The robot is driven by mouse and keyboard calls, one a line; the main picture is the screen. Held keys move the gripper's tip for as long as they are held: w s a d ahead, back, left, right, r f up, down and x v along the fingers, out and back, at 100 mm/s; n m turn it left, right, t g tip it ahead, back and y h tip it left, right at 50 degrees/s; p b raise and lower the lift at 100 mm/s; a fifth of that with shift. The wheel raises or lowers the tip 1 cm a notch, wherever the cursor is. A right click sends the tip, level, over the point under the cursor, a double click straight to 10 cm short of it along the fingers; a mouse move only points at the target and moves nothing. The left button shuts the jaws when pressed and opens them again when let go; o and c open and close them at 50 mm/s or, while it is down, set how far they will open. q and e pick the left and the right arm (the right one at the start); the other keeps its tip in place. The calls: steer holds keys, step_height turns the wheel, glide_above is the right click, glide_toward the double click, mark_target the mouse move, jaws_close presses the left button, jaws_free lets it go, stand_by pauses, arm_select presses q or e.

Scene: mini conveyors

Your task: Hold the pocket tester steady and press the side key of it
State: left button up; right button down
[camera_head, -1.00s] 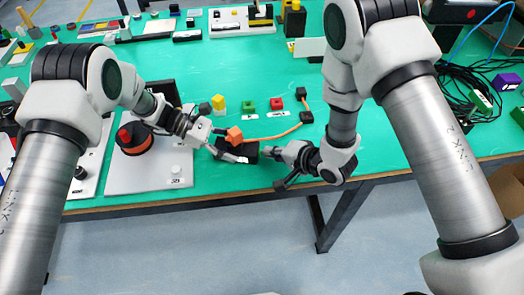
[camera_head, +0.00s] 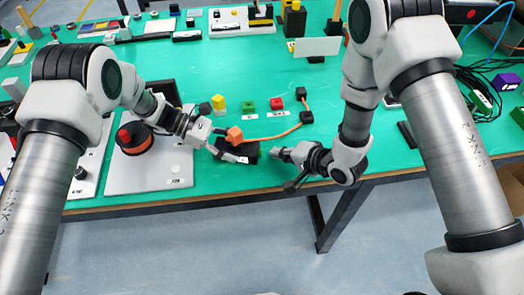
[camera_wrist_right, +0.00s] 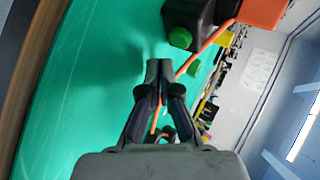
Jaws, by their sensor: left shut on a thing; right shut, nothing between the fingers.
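The pocket tester (camera_head: 248,147) is a small dark box with an orange part at its upper left. It stands near the front edge of the green table. My left gripper (camera_head: 240,157) is shut on the tester from the left. In the right wrist view the tester (camera_wrist_right: 187,14) is at the top, partly cut off, with a round green key (camera_wrist_right: 180,38) on its side. My right gripper (camera_head: 274,153) is shut and empty, just right of the tester with a small gap. Its closed fingertips also show in the right wrist view (camera_wrist_right: 159,68), apart from the key.
An orange cable (camera_head: 280,135) runs from the tester to a black plug (camera_head: 306,117). Yellow (camera_head: 219,103), green (camera_head: 249,104) and red (camera_head: 273,104) blocks stand behind. A grey board (camera_head: 150,182) with an orange spool lies at the left. The table's front edge is close.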

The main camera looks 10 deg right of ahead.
steer(key=shift+s+d, duration=0.25)
steer(key=shift+d, duration=0.85)
steer(key=shift+s+d, duration=0.25)
steer(key=shift+d, duration=0.8)
arm_select(q)
steer(key=o, duration=0.9)
steer(key=shift+o, duration=0.2)
